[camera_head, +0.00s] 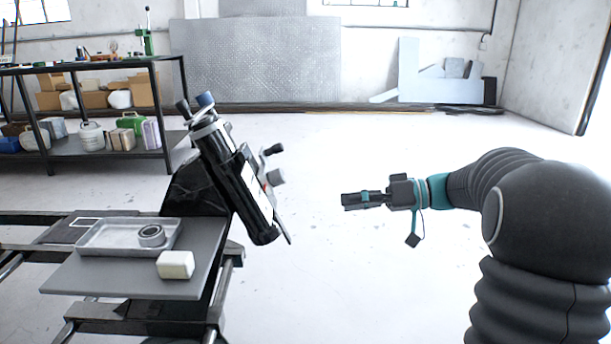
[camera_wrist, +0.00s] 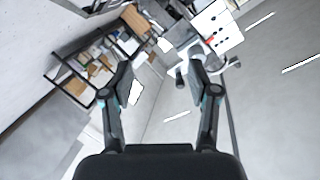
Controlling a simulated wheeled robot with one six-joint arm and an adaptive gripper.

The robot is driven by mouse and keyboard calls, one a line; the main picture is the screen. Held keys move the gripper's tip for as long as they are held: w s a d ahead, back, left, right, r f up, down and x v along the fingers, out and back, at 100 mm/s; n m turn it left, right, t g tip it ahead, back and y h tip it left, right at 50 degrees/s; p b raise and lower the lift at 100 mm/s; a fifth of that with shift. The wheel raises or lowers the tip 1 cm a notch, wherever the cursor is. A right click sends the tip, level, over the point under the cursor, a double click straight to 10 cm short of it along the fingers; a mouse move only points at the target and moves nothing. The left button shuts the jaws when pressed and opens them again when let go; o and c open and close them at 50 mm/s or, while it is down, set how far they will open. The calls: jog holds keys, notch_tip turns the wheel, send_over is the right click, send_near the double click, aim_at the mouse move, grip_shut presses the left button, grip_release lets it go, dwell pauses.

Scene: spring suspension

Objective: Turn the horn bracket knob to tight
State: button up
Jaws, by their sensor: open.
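I cannot tell which is the horn bracket knob. My gripper (camera_head: 346,201) is to the right of the assembly, apart from it, pointing left. In the wrist view my gripper (camera_wrist: 163,74) is open and empty, with a white panel (camera_wrist: 216,27) with dark spots beyond the right finger.
A grey plate (camera_head: 120,284) holds a metal tray (camera_head: 88,244) with a ring (camera_head: 151,235) in it and a cream block (camera_head: 176,264). A dark shelf (camera_head: 100,64) with boxes stands behind on the left. The floor between my gripper and the assembly is clear.

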aim_at(285, 179)
notch_tip(285, 179, up, 6)
jog(key=s+n+y, duration=0.1)
jog(key=n+y, duration=0.1)
jog(key=n, duration=0.5)
jog(key=shift+g, duration=0.3)
jog(key=a, duration=0.4)
jog(key=w+a+p, duration=0.1)
jog(key=a, duration=0.8)
jog(key=shift+w+a+f+p, duration=0.25)
jog(key=shift+w+a+p, duration=0.05)
jog(key=shift+w+a, duration=0.05)
grip_shut()
